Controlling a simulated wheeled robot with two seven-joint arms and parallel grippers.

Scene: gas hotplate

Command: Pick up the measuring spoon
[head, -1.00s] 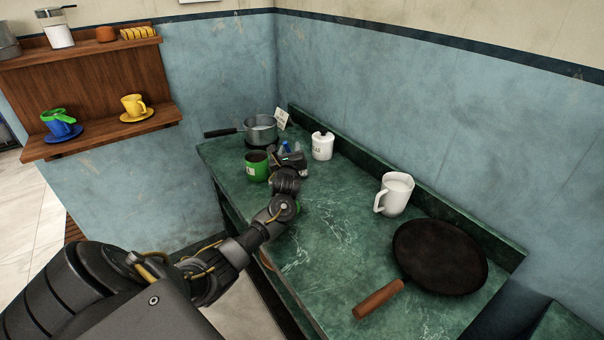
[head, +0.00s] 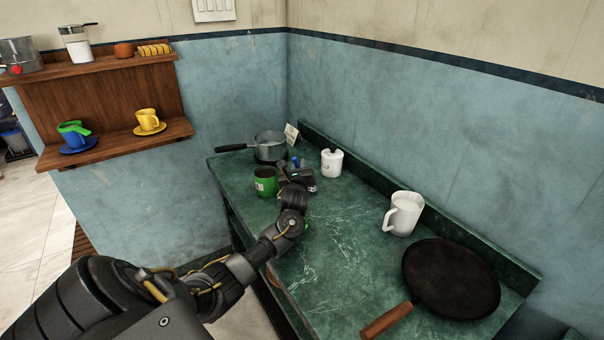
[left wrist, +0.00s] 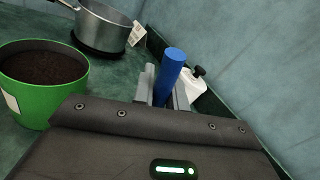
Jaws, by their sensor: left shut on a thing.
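The measuring spoon shows as a blue, round, upright handle (left wrist: 170,68) in the left wrist view; its bowl is hidden behind my gripper. The handle also shows as a small blue bit (head: 296,161) in the head view. My left gripper (head: 298,168) is over the back part of the green marble counter, just right of a green can. Its fingers (left wrist: 163,93) are shut on the blue handle, one on each side. My right gripper is in neither view.
The green can (head: 265,182) of dark grounds stands close left of the gripper. A saucepan (head: 270,147), a small card (head: 291,134) and a white lidded jar (head: 331,163) are behind. A white mug (head: 405,214) and a black pan (head: 452,280) stand right. The counter's middle is clear.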

